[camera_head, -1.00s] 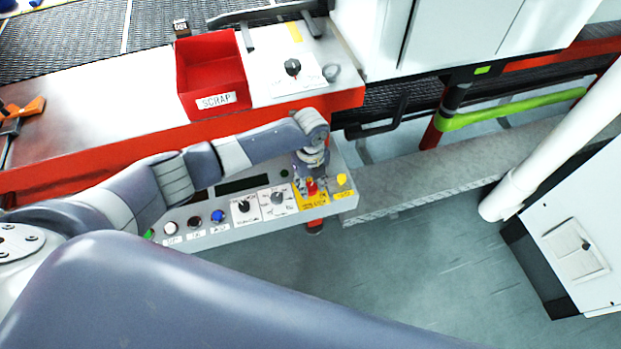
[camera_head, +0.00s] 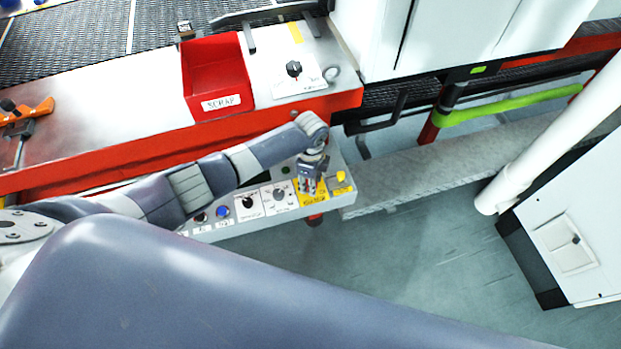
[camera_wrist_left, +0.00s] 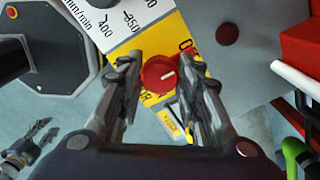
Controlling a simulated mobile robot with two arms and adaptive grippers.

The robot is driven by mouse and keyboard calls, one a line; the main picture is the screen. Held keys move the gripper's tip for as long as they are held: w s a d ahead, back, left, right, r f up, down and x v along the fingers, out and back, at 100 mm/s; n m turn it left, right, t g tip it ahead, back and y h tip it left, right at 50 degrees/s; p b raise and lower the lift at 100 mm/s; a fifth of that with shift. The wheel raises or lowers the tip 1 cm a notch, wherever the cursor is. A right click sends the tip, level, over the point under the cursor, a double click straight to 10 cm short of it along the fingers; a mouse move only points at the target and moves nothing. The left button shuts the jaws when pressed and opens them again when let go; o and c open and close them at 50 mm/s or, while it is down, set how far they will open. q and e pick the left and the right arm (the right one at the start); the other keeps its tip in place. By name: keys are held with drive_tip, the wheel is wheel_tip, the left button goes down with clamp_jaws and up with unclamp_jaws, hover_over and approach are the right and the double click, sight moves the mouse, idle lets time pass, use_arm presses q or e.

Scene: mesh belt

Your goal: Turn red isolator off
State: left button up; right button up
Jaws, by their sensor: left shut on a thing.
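The red isolator is a round red knob (camera_wrist_left: 156,73) on a yellow plate (camera_wrist_left: 188,50) in the left wrist view. A short white mark on its face points right and slightly up. My left gripper (camera_wrist_left: 161,82) has a finger on either side of the knob and is shut on it. In the head view my left gripper (camera_head: 311,188) points down over the yellow plate at the right end of the control panel and hides the knob. My right gripper (camera_wrist_left: 42,130) shows small at the lower left of the left wrist view, its fingers apart and empty.
A red scrap bin (camera_head: 216,80) stands behind. The floor in front is clear.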

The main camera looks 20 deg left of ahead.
idle(0.3)
use_arm(q)
drive_tip(key=o, duration=1.1)
drive_tip(key=shift+c, duration=0.2)
wheel_tip(320, 180, up, 12)
